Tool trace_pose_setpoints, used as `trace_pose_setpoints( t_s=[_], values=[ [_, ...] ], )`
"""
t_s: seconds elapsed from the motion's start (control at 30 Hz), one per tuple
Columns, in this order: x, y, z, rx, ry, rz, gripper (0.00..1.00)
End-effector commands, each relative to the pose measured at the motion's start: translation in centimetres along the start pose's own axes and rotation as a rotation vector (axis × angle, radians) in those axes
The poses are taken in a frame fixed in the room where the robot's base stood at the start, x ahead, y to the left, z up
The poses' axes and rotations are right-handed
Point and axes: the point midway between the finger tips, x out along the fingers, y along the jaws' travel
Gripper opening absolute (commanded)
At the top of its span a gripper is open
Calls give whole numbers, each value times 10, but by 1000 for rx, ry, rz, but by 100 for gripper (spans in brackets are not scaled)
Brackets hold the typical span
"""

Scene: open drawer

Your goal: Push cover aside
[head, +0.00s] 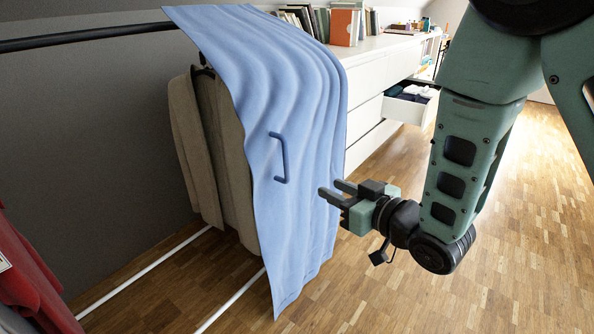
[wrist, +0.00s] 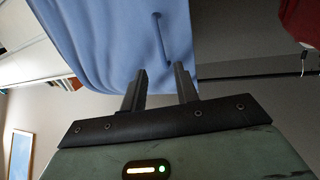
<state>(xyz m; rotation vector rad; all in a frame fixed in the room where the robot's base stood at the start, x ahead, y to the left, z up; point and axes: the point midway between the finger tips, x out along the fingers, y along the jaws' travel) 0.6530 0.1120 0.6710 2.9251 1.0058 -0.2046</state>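A light blue cloth cover (head: 270,60) hangs in folds over a black rail at the left of the head view. A dark blue bar handle (head: 280,158) is fixed upright on its front face. The cover (wrist: 115,30) and handle (wrist: 160,35) also show in the wrist view. My gripper (head: 330,190) is right of the handle and a little lower, pointing toward the cover. Its two fingers are apart with nothing between them, also in the wrist view (wrist: 160,85). The handle appears beyond the fingertips, not between them. Contact with the cloth cannot be told.
Beige garments (head: 205,150) hang behind the cover on the black rail (head: 80,36). A red garment (head: 30,275) is at the lower left. A white dresser (head: 375,70) with an open drawer (head: 405,106) stands behind. Wooden floor (head: 480,280) is clear at the right.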

Motion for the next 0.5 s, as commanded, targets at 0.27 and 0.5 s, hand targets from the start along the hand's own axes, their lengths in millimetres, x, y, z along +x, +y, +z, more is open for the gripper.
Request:
trace_pose_setpoints(
  t_s=[0.27, 0.5],
  values=[
    [0, 0, 6, -20, 137, -50, 30],
    [30, -3, 0, -22, 143, -52, 30]
  ],
)
